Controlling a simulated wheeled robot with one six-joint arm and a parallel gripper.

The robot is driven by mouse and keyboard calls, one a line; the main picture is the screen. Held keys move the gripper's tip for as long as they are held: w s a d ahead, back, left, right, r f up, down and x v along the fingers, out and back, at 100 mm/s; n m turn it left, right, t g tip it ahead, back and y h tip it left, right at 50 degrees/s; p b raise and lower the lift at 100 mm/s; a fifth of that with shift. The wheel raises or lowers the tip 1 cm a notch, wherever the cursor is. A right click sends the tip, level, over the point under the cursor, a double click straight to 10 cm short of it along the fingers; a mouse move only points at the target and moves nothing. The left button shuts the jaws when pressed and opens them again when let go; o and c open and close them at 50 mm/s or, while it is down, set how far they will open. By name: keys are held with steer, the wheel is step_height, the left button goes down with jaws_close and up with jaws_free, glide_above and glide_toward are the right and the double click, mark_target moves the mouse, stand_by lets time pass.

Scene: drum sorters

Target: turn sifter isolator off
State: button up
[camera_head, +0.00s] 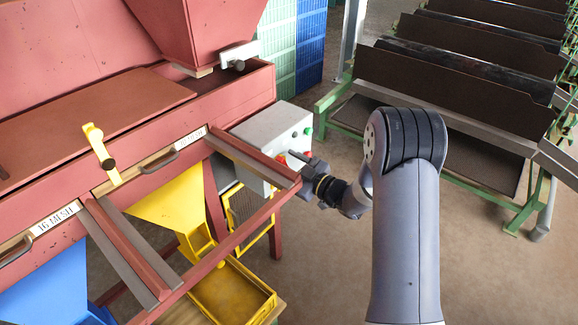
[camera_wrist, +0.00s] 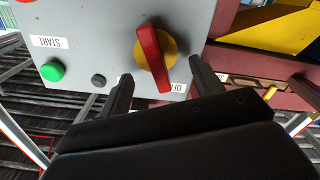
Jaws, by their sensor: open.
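The sifter isolator is a red rotary handle (camera_wrist: 153,58) on a yellow disc (camera_wrist: 171,53), on the face of a grey control box (camera_wrist: 100,18). In the wrist view the handle runs lengthwise, its lower end beside a white label (camera_wrist: 178,88) reading "OF", partly hidden. The box (camera_head: 270,128) also shows in the head view, mounted at the end of the red machine. My gripper (camera_wrist: 160,70) is open, one finger on each side of the handle's lower part; I see no contact. In the head view my gripper (camera_head: 298,163) is in front of the box, partly hiding its face.
A green button (camera_wrist: 52,72) with a START label and a small dark button (camera_wrist: 98,80) sit beside the handle. The red machine frame (camera_head: 272,205) runs close to my gripper. A green-framed rack (camera_head: 455,80) stands behind right; bare floor lies between.

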steer(key=c, duration=0.9)
steer(key=n+b, duration=0.1)
steer(key=b, duration=0.2)
steer(key=n+b, duration=0.2)
steer(key=b, duration=0.1)
steer(key=n+b, duration=0.1)
steer(key=b, duration=0.2)
steer(key=shift+s+a+f, duration=0.15)
steer(key=shift+s+f, duration=0.1)
steer(key=shift+r, duration=0.1)
steer(key=o, duration=0.9)
steer(key=b+v, duration=0.1)
steer(key=v, duration=0.9)
steer(key=shift+s+d, duration=0.25)
steer(key=shift+d, duration=0.05)
